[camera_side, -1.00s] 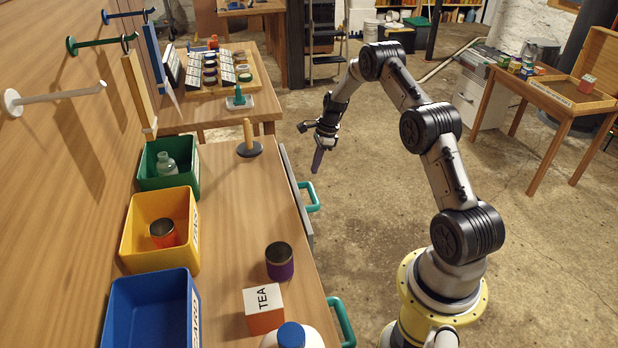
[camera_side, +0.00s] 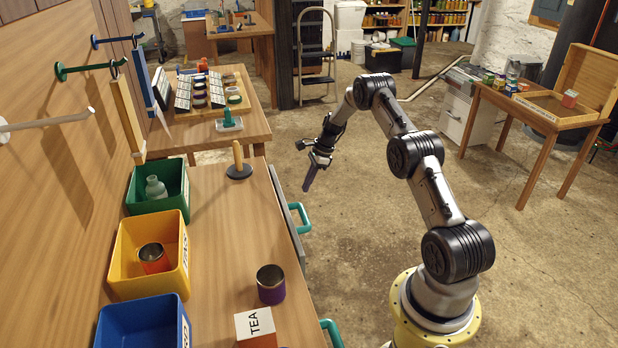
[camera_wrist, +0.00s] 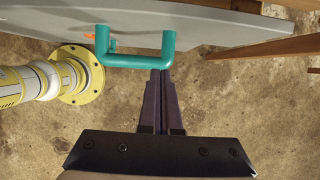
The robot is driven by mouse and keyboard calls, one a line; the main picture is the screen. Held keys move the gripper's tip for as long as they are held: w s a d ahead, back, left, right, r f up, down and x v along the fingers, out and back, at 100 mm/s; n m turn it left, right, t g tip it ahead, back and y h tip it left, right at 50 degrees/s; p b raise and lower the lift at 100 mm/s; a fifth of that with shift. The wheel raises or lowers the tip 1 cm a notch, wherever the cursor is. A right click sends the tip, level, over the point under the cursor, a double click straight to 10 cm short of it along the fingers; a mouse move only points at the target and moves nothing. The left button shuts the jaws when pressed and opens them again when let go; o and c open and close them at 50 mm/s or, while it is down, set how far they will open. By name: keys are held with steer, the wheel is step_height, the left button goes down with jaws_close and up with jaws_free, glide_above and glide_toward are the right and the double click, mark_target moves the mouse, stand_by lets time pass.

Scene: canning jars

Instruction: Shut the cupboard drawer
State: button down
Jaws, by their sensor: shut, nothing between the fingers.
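The cupboard drawer has a grey front (camera_side: 290,222) with a teal bar handle (camera_side: 304,217). Its front stands slightly out from the wooden cupboard's edge. In the wrist view the drawer front (camera_wrist: 215,25) crosses the top and the handle (camera_wrist: 135,60) projects toward me. My gripper (camera_side: 307,189) is shut and empty, pointing down in front of the drawer's far part. In the wrist view its dark fingertips (camera_wrist: 160,72) show at the handle's lower right corner; I cannot tell whether they touch. The drawer's inside is hidden.
A second teal handle (camera_side: 332,333) sits nearer on the cupboard. Floor (camera_side: 350,235) right of the drawer is clear.

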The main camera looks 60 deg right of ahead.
mark_target(302, 205)
steer(key=x, duration=0.5)
steer(key=shift+f, duration=0.15)
steer(key=w+a, duration=0.2)
steer(key=shift+w+a, duration=0.4)
